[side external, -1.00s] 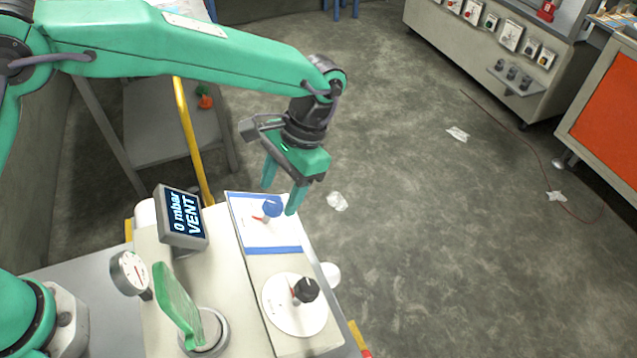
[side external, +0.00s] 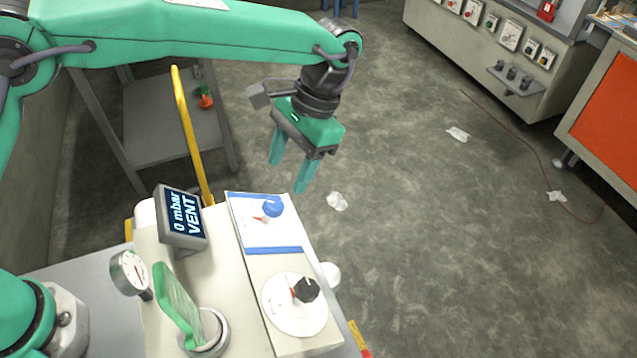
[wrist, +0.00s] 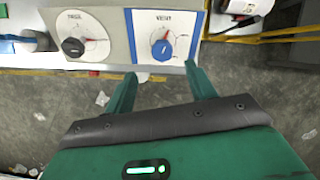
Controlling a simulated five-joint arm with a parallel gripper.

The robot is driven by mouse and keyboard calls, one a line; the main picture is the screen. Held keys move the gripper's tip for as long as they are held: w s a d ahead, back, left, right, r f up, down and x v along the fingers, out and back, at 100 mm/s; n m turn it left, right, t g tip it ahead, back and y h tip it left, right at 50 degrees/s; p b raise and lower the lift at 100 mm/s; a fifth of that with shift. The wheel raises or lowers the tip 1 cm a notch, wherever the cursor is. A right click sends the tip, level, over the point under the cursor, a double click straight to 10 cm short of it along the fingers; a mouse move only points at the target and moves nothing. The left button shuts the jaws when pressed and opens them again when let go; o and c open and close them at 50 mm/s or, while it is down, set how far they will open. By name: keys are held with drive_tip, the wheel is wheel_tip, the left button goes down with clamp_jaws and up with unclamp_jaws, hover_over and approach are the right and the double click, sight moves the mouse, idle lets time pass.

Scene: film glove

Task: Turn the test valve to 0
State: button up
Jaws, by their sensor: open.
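A blue knob (side external: 272,207) with a red pointer stands on a white plate with blue bands (side external: 273,249); in the wrist view the knob (wrist: 162,50) lies just beyond my fingertips. A black knob (side external: 306,290) with a red pointer stands on a round white dial (side external: 283,318) nearer the camera; it also shows in the wrist view (wrist: 73,46). The labels and scale marks are too small to read surely, so I cannot tell which is the test valve. My gripper (side external: 288,177) is open and empty, raised beyond the blue knob and apart from it.
A display (side external: 183,215) reads 0 mbar VENT. A round gauge (side external: 130,272) and an upright green piece (side external: 177,303) stand left of the knobs. A yellow rail (side external: 190,135) rises behind the bench. The floor to the right is mostly open.

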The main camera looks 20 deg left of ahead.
sight(274, 204)
drive_tip(key=m, duration=0.5)
drive_tip(key=shift+a+f, duration=0.1)
drive_tip(key=shift+f, duration=0.15)
drive_tip(key=shift+f, duration=0.1)
drive_tip(key=shift+x, duration=3.8)
drive_tip(key=shift+a, duration=0.1)
drive_tip(key=c, duration=1)
